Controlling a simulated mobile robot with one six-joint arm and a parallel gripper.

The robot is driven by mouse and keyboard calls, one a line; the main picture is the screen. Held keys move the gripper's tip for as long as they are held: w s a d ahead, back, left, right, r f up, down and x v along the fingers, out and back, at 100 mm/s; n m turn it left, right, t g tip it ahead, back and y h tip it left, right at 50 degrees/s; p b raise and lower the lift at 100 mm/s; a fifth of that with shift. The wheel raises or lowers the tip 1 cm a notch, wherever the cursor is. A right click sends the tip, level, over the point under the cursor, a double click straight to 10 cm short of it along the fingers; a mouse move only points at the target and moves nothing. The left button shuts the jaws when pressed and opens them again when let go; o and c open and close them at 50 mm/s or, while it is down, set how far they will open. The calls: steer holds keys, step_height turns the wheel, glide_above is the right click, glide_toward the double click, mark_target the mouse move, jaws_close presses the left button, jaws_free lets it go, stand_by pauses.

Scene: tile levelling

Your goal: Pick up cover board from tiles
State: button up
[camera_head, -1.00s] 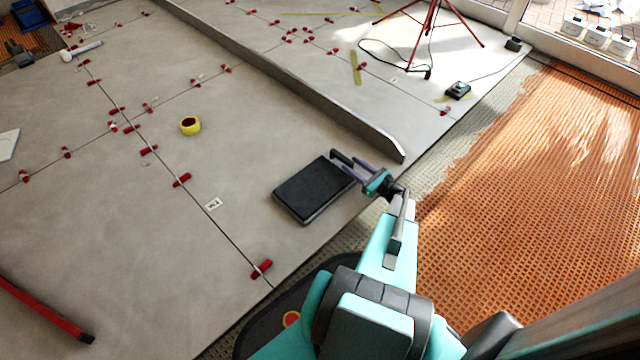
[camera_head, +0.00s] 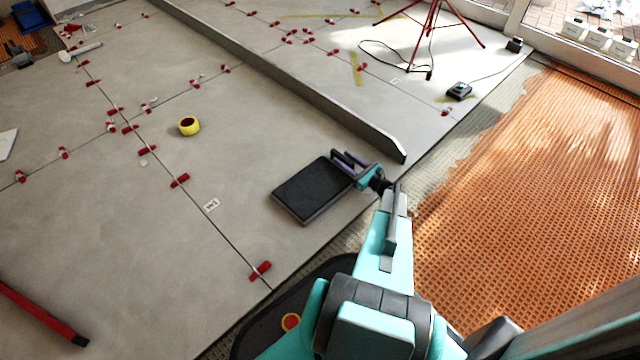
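A dark flat rectangular board (camera_head: 308,190) with a grey rim lies on the grey tiles (camera_head: 225,290), left of my gripper, near the tile edge. A long grey board (camera_head: 290,85) runs diagonally across the tiles behind it; I cannot tell by looks which is the cover board. My gripper (camera_head: 345,165) is at the upper right corner of the dark board, with its two fingers pointing left over or beside that edge. A narrow gap shows between the fingers. I cannot tell whether they touch or grip the board.
Several red levelling wedges (camera_head: 180,180) sit along the joints. A yellow tape roll (camera_head: 189,126) is to the left. A red tripod (camera_head: 432,35) and a small black device (camera_head: 459,91) stand behind. Orange matting (camera_head: 530,190) covers the right.

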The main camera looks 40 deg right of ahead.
jaws_close()
stand_by(1.0)
steer(key=shift+r, duration=0.1)
